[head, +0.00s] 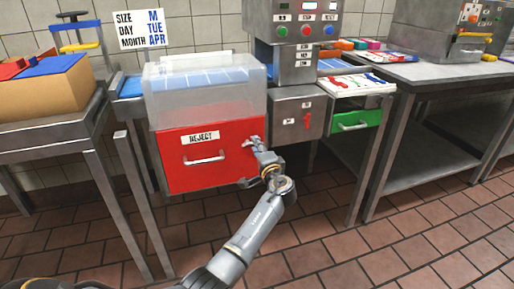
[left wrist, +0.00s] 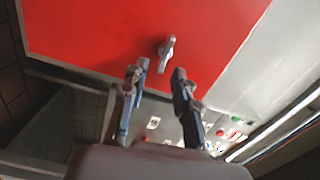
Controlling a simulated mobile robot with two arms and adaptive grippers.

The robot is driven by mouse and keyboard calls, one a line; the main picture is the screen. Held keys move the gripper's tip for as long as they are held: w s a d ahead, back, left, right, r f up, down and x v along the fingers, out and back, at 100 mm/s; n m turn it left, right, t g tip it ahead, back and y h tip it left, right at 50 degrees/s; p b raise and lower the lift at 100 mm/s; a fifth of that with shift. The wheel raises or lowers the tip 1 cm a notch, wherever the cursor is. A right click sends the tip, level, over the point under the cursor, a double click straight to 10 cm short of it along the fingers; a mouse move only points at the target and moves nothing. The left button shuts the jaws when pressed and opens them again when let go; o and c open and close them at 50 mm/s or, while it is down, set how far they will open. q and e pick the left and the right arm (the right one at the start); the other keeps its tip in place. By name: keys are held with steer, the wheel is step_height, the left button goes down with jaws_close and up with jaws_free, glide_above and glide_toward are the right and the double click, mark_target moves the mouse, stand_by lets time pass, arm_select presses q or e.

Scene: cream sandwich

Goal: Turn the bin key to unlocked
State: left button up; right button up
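The red reject bin (head: 178,175) has a "REJECT" label and a pale bar handle (head: 204,160) on its front. In the left wrist view, the small grey metal key (left wrist: 167,53) sticks out of the bin's red front (left wrist: 110,30). My left gripper (head: 254,145) is at the right edge of the bin front; in the head view I cannot tell the key apart from its fingers. In the left wrist view my left gripper (left wrist: 160,70) has its two fingers spread apart, with the key just beyond the gap between the fingertips. The fingers seem empty. My right gripper is out of view.
A clear cover (head: 200,98) stands above the bin. Right of the bin is a grey control box (head: 298,112) with a red switch, then a green drawer (head: 356,122). Grey tables stand left and right. The tiled floor (head: 350,245) in front is clear.

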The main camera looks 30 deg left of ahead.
arm_select(q)
steer(key=v, duration=1.2)
steer(key=shift+s+f, duration=0.1)
